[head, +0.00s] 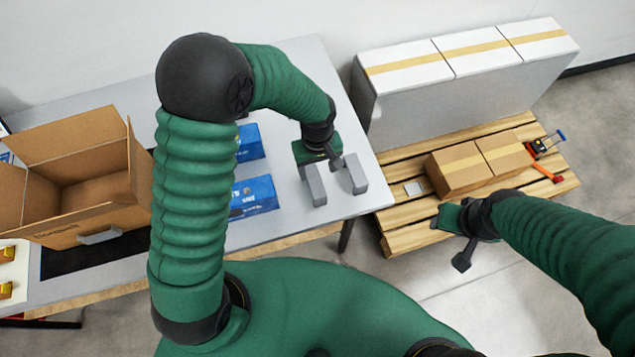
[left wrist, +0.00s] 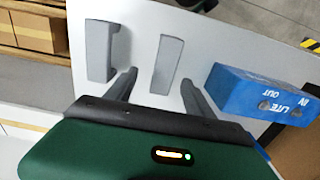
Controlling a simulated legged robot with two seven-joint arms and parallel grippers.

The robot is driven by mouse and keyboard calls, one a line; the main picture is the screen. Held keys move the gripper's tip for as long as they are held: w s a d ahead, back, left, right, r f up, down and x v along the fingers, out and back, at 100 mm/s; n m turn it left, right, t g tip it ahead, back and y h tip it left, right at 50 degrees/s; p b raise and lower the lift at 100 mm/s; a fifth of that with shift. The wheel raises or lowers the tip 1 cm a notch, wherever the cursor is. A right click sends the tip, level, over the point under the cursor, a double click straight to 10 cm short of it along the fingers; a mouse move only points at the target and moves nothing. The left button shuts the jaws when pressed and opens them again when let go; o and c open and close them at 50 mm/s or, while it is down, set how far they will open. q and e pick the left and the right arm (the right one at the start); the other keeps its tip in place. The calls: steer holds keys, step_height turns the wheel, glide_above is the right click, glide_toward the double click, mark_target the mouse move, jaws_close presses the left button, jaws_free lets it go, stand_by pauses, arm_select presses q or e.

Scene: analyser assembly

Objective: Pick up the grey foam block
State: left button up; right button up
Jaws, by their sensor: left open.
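Two grey foam blocks stand apart near the table's right end: one (head: 315,186) nearer the blue boxes, the other (head: 356,174) nearer the table edge. Both show in the left wrist view, the first (left wrist: 167,65) in the middle and the second (left wrist: 101,50) to its left. My left gripper (head: 322,166) is open and empty, over the table just behind the blocks in the head view. In the left wrist view its fingers (left wrist: 160,82) point towards the first block, which lies between their lines, with one finger towards the gap between the blocks. My right gripper (head: 460,240) hangs beyond the table's right side; its jaws are unclear.
Blue boxes (head: 254,195) (left wrist: 262,92) lie beside the first block. An open cardboard box (head: 100,225) stands at the table's left. A wooden pallet (head: 398,240) with cartons (head: 465,169) is to the right. The table (head: 290,222) is bare in front of the blocks.

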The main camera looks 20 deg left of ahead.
mark_target(315, 181)
arm_select(q)
steer(key=f, duration=0.4)
steer(key=s+f, duration=0.1)
steer(key=f, duration=0.1)
steer(key=shift+a+p, duration=0.3)
steer(key=shift+a, duration=0.05)
steer(key=shift+w+d+f, duration=0.1)
steer(key=shift+d, duration=0.2)
steer(key=shift+c, duration=0.3)
steer(key=shift+a, duration=0.25)
steer(key=c, duration=1.2)
jaws_close()
steer(key=shift+d, duration=0.1)
